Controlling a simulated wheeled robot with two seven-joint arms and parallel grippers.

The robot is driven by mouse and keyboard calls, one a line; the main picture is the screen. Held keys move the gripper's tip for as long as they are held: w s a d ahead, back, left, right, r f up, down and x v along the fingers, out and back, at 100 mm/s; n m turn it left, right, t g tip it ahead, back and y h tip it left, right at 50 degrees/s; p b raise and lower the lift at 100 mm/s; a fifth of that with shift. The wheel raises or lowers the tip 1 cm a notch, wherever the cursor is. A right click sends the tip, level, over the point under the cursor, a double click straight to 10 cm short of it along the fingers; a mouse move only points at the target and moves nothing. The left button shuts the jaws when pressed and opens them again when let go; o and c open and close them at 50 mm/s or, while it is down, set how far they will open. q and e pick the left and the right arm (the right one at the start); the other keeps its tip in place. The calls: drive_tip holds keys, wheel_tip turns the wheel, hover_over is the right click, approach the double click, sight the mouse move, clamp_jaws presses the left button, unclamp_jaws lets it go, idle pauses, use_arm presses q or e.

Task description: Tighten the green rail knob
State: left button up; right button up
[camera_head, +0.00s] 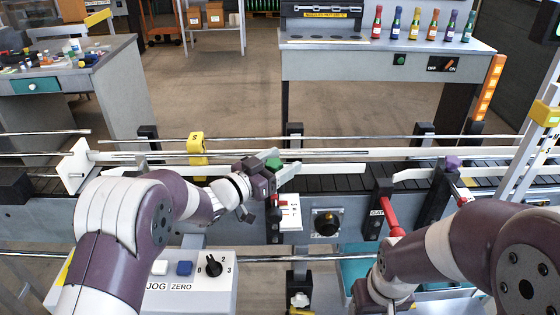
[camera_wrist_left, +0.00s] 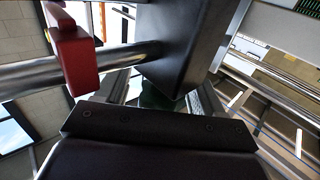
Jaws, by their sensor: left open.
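The green rail knob (camera_head: 273,163) sits by the near guide rail, just left of the picture's middle in the head view. My left gripper (camera_head: 270,180) is right at the knob from the near side, and its hand partly covers it. In the left wrist view a dark green patch (camera_wrist_left: 155,98) shows low between the open fingers, mostly hidden behind the gripper body. I cannot tell whether the fingers touch the knob. My right arm comes in at the lower right, but its gripper is not visible.
A black block (camera_wrist_left: 185,45) and a metal rod (camera_wrist_left: 130,55) are close to the left wrist. A purple knob (camera_head: 452,162) and a red handle (camera_head: 391,218) stand to the right. A yellow clamp (camera_head: 197,148) is on the left rail. A control box (camera_head: 190,290) lies below the left arm.

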use_arm(q)
drive_tip(key=shift+w, duration=0.1)
drive_tip(key=c, duration=1)
drive_tip(key=shift+o, duration=0.2)
drive_tip(key=shift+r+m+g+h+p, duration=0.1)
drive_tip(key=shift+m+g+h+p, duration=0.65)
drive_tip(key=shift+g, duration=0.25)
drive_tip(key=m+g+h, duration=0.1)
drive_tip(key=m+g+p, duration=0.1)
drive_tip(key=g, duration=0.1)
drive_tip(key=shift+s+d+m+h+p, duration=0.15)
drive_tip(key=shift+s+m+h+p, duration=0.1)
drive_tip(key=shift+h+p, duration=0.1)
drive_tip(key=m+g, duration=0.1)
drive_tip(key=g, duration=0.1)
drive_tip(key=m+g+h, duration=0.1)
drive_tip(key=shift+s+g, duration=0.2)
drive_tip(key=shift+g, duration=0.2)
drive_tip(key=shift+s+d+f+m+g, duration=0.1)
drive_tip(key=shift+s+f+m+g, duration=0.05)
drive_tip(key=shift+m+g, duration=0.8)
drive_tip(key=shift+s+f+m+g, duration=0.1)
drive_tip(key=shift+m+g, duration=0.55)
drive_tip(key=shift+g, duration=0.9)
